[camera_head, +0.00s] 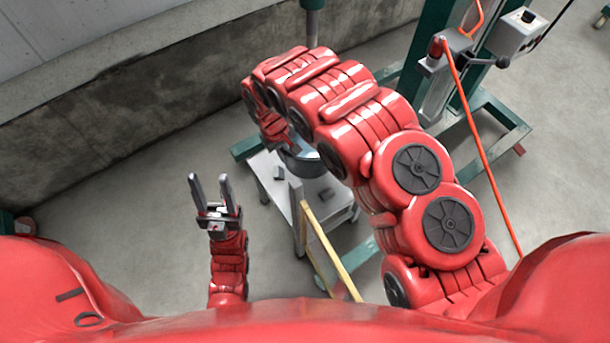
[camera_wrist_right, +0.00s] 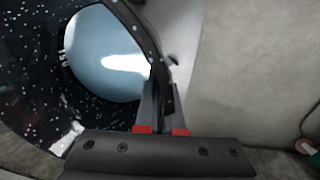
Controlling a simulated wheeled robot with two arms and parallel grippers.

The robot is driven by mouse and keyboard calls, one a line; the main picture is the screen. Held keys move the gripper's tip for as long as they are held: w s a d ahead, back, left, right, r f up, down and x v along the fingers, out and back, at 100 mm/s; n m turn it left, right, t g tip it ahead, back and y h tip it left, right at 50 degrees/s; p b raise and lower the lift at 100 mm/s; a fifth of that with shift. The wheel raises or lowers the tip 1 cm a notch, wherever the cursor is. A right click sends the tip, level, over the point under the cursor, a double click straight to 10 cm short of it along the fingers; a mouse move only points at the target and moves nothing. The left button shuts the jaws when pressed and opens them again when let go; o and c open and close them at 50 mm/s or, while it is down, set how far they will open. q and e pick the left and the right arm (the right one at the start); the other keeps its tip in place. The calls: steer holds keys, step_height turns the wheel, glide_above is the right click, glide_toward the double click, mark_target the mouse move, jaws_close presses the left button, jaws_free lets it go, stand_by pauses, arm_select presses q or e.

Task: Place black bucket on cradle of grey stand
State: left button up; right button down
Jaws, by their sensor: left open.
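The black bucket (camera_head: 303,164) shows partly behind my right arm in the head view, at a small grey table-like stand (camera_head: 284,190). I cannot tell whether it rests on the stand or is held above it. In the right wrist view the bucket (camera_wrist_right: 28,85) fills the left side, with a white-speckled dark inside and pale blue contents. My right gripper (camera_wrist_right: 163,105) appears shut on its rim; its fingertips are hidden in the head view. My left gripper (camera_head: 210,182) is open and empty, pointing up, left of the stand. No cradle is clearly visible.
A green frame machine (camera_head: 440,95) with a control box (camera_head: 517,35) and an orange hose (camera_head: 480,145) stands at right. A concrete wall (camera_head: 110,110) runs behind.

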step_height(320, 180, down, 10)
steer(key=shift+f+b, duration=0.1)
steer(key=shift+b, duration=0.75)
steer(key=c, duration=1)
jaws_free()
steer(key=shift+c, duration=0.2)
step_height(320, 180, up, 12)
steer(key=s+a+p, duration=0.1)
steer(key=p, duration=0.1)
steer(key=shift+a, duration=0.15)
